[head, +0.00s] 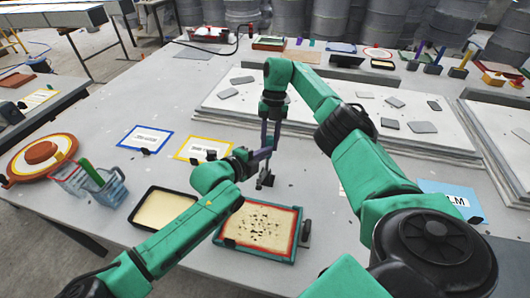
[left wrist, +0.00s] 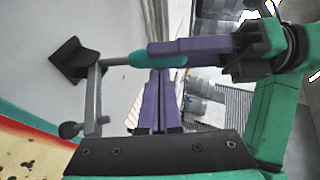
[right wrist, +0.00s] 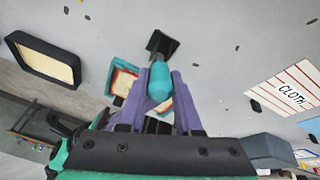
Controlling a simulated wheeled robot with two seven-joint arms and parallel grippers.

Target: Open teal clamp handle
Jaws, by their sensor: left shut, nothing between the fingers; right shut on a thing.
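The teal clamp handle (left wrist: 146,58) sits on a grey rod joined to a grey upright (left wrist: 92,98) with a black foot (left wrist: 74,62) in the left wrist view. My right gripper (right wrist: 159,70) is shut on the handle (right wrist: 159,86), one purple finger on each side. In the head view the black foot (head: 265,180) stands on the table; the handle is mostly hidden by the grippers. My left gripper (left wrist: 161,74) is shut and empty, its purple fingertips close beside the handle. I cannot tell whether they touch it. My right gripper (head: 271,148) comes down from above in the head view.
A red-rimmed tray (head: 293,242) and a black tray (head: 150,190) lie in front of the clamp. A yellow-edged card (head: 203,148) and a blue-edged card (head: 145,138) lie to its left. A white slab mould (head: 300,115) lies behind.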

